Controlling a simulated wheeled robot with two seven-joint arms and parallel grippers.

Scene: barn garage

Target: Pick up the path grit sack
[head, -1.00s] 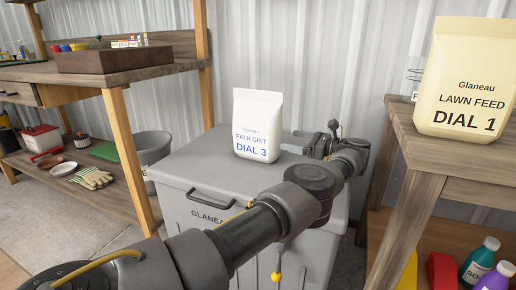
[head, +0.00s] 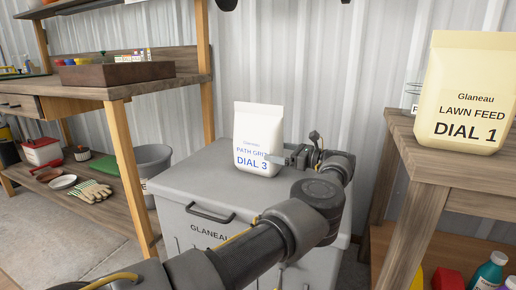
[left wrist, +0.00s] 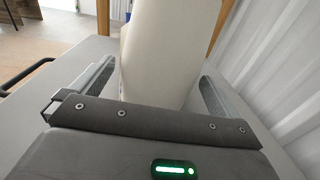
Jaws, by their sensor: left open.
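The path grit sack (head: 258,130) is white with blue lettering that reads "PATH GRIT DIAL 3". It stands upright on the grey lid of a bin (head: 190,180). In the left wrist view the sack (left wrist: 165,55) rises between the two spread fingers of the gripper (left wrist: 155,88). The jaws are open, with a gap visible at the left finger. My right gripper does not show.
A wooden bench (head: 440,160) at the right holds a cream lawn feed sack (head: 466,95). A corrugated wall is close behind the bin.

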